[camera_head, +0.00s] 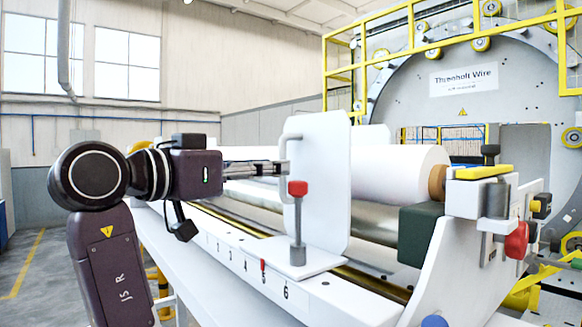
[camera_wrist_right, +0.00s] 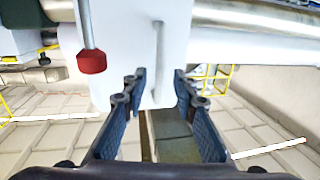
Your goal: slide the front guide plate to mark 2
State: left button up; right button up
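The front guide plate (camera_head: 322,190) is a white upright panel on a foot that rides on the front rail. It has a white bar handle (camera_head: 285,165) on its left side and a red-knobbed post (camera_head: 298,188). A small red pointer (camera_head: 263,265) on the foot sits at about mark 5 of the scale; mark 2 (camera_head: 218,247) is further left. My right gripper (camera_head: 278,168) is at the handle. In the right wrist view its two fingers (camera_wrist_right: 158,88) are apart, with the handle (camera_wrist_right: 157,55) in line between the tips. My left gripper is out of view.
The numbered rail (camera_head: 232,258) runs left from the plate and its scale looks clear. A white roll (camera_head: 400,172) lies behind the plate. A dark green block (camera_head: 420,235) and a white end bracket (camera_head: 470,240) stand to the right. A yellow-railed ring machine fills the back right.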

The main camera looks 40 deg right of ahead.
aim_at(282, 193)
jog(key=d, duration=0.4)
jog(key=shift+w+d, duration=0.15)
jog(key=shift+d, duration=0.05)
jog(key=shift+a, duration=0.15)
jog(key=shift+a+r, duration=0.1)
jog(key=shift+a, duration=0.05)
jog(key=shift+c, duration=1.4)
grip_shut()
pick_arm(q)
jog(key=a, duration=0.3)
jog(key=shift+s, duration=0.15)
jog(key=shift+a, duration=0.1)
